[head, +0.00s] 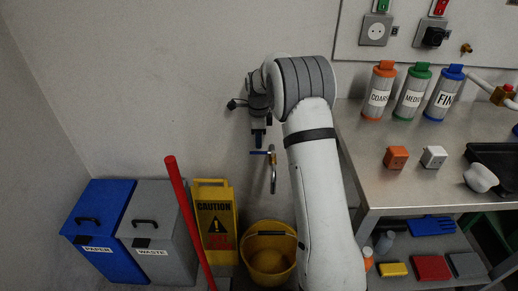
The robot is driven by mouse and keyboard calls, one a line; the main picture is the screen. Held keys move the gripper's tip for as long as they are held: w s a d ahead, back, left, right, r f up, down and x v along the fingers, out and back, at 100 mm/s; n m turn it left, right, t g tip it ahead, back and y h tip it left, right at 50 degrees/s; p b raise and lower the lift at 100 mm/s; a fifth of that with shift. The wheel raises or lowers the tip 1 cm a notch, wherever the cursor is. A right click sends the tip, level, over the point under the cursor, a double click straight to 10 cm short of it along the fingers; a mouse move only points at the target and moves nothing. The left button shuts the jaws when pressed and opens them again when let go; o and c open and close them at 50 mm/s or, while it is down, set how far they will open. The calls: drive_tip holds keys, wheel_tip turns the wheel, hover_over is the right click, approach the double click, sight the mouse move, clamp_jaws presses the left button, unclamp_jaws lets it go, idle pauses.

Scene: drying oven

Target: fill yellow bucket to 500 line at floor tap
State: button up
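The yellow bucket (284,272) stands on the floor with its dark handle lying across its top. Its inside is shadowed; I can make out neither a water level nor the 500 line. The floor tap (273,178) is on the wall above the bucket, with a curved metal spout pointing down and a small blue lever (260,152) at its top left. No water stream can be made out. My gripper (258,142) points down just above the lever. It is too small to tell whether it touches the lever or whether its fingers are open.
A yellow caution sign (215,225), a red pole (186,215), a grey waste bin (160,250) and a blue paper bin (98,215) stand left of the bucket. A metal bench (355,160) with bottles and blocks stands right of my arm. The wall above the bins is clear.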

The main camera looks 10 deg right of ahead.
sight(262, 153)
drive_tip(key=shift+f+b, duration=0.35)
drive_tip(key=shift+f, duration=1.95)
drive_tip(key=shift+c, duration=0.3)
clamp_jaws()
